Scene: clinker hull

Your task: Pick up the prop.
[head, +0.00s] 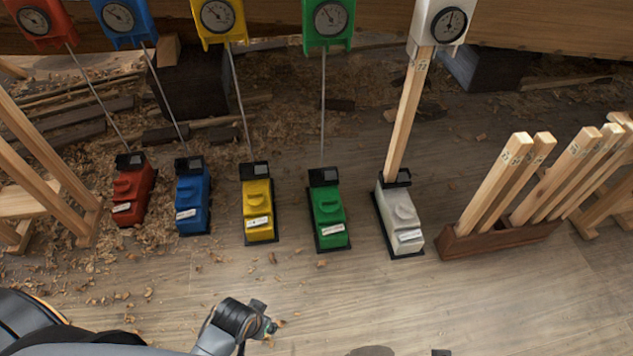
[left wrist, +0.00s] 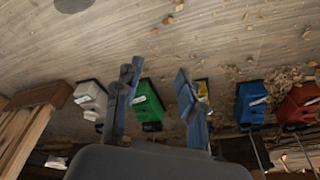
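Several pale wooden props (head: 495,182) stand leaning in a dark wooden rack (head: 500,240) on the right in the head view. Another wooden prop (head: 407,115) stands between the white base (head: 400,215) and the white dial unit (head: 440,22). In the left wrist view, the rack (left wrist: 38,96) and props (left wrist: 25,135) are at the lower left. My left gripper (head: 267,322) is low in the head view, in front of the yellow base and apart from the props. Its fingers (left wrist: 155,76) are spread with nothing between them. My right gripper is not recognisable in view.
Red (head: 133,190), blue (head: 192,198), yellow (head: 258,205) and green (head: 327,210) bases stand left of the white one, with thin rods rising to dials. A wooden trestle (head: 45,195) is at left. Shavings litter the floor (head: 330,300); its front is largely clear.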

